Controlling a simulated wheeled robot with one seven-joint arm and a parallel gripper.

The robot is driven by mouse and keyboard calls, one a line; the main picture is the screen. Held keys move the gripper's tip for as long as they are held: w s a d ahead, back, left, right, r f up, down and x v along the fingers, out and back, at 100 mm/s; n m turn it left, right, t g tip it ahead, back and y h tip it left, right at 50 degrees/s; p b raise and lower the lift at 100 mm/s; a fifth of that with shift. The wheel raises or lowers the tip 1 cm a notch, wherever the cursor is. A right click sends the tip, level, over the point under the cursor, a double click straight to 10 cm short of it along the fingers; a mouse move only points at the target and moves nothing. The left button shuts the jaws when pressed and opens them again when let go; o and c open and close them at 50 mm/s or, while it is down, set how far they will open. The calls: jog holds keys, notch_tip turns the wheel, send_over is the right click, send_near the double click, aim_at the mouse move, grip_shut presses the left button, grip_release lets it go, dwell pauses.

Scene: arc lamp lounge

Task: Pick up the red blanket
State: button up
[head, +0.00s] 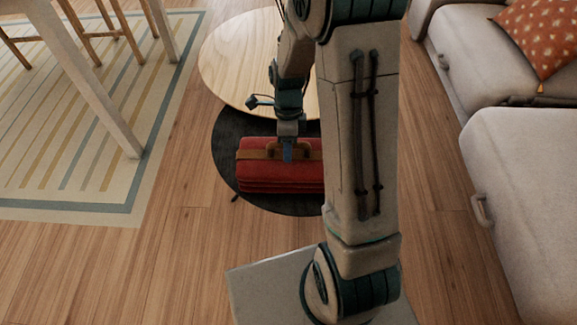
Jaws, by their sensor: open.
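The red blanket (262,179) is folded into a flat stack with a brown strap across it. It lies on a low round black table (226,150) in the middle of the head view. My gripper (287,154) points down at the blanket's strap, over its upper middle. The jaws are open, with a finger at or just over the strap; I cannot tell whether they touch it. My arm hides the blanket's right end and part of the black table.
A round light wood table (232,70) stands right behind the blanket. A beige sofa (540,165) with an orange patterned cushion (541,38) is at the right. A striped rug (80,120) with a table leg (95,85) and chairs is at the left. Wooden floor (110,270) is clear at front left.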

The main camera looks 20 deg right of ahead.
jog(key=shift+r, duration=0.1)
grip_shut()
dwell(1.2)
